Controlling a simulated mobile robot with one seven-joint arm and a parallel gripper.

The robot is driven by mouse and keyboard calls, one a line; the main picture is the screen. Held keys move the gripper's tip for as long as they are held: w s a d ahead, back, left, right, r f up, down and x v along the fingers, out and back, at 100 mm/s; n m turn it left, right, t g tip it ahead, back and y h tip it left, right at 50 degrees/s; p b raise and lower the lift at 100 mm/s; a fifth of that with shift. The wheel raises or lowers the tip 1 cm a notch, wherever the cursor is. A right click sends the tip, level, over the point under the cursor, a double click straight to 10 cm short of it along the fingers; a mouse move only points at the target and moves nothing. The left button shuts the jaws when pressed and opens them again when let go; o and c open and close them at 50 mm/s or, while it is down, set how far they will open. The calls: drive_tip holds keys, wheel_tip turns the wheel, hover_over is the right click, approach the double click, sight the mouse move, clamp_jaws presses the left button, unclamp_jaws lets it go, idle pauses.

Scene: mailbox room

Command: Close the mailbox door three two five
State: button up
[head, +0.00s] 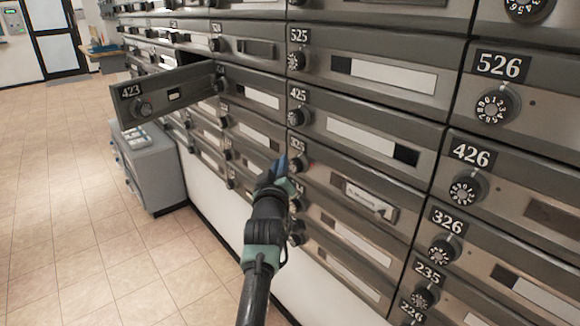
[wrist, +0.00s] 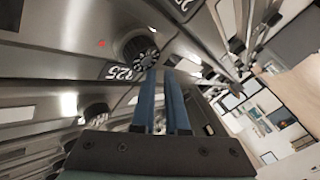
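Door three two five (head: 335,178) is in the middle of the head view, below door 425, with its number plate and dial at its left end. It looks flush or nearly flush with its neighbours; I cannot tell whether it is fully shut. My gripper (head: 281,168) is in front of its left end and hides part of the dial area. In the wrist view, the dial (wrist: 140,50) and the 325 plate (wrist: 122,73) are just past the blue fingertips (wrist: 159,72). The fingers have a narrow gap with nothing held. Contact with the door is unclear.
Door 423 (head: 160,95) stands swung open at the left, sticking out from the mailbox wall. A grey cabinet (head: 153,170) stands on the floor below it. Closed doors 425 (head: 350,125) and 326 (head: 480,247) are nearby. The tiled floor (head: 60,200) at the left is clear.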

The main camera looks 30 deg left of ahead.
drive_tip(key=shift+o, duration=1.1)
drive_tip(key=shift+w+d+f, duration=0.15)
drive_tip(key=shift+d+f, duration=0.05)
drive_tip(key=shift+f, duration=0.45)
drive_tip(key=shift+w+d+f, duration=0.1)
drive_tip(key=shift+d+f, duration=0.05)
drive_tip(key=shift+f, duration=0.45)
drive_tip(key=o, duration=0.7)
drive_tip(key=shift+w+d+r, duration=0.2)
drive_tip(key=shift+d+r, duration=0.3)
drive_tip(key=shift+r, duration=0.3)
drive_tip(key=shift+w+r, duration=0.1)
drive_tip(key=shift+r, duration=0.05)
drive_tip(key=shift+c, duration=0.6)
drive_tip(key=shift+d+h, duration=0.15)
drive_tip(key=shift+h, duration=0.15)
drive_tip(key=shift+c, duration=1.1)
drive_tip(key=shift+s+d+p, duration=0.25)
drive_tip(key=shift+s+p, duration=0.15)
drive_tip(key=shift+p, duration=0.1)
drive_tip(key=o, duration=0.7)
drive_tip(key=p+v, duration=0.1)
drive_tip(key=v, duration=0.3)
drive_tip(key=shift+r, duration=0.15)
drive_tip(key=s+d+f+p, duration=0.1)
drive_tip(key=s+d+p, duration=0.1)
drive_tip(key=s, duration=0.6)
drive_tip(key=shift+d+f, duration=0.2)
drive_tip(key=shift+f, duration=0.2)
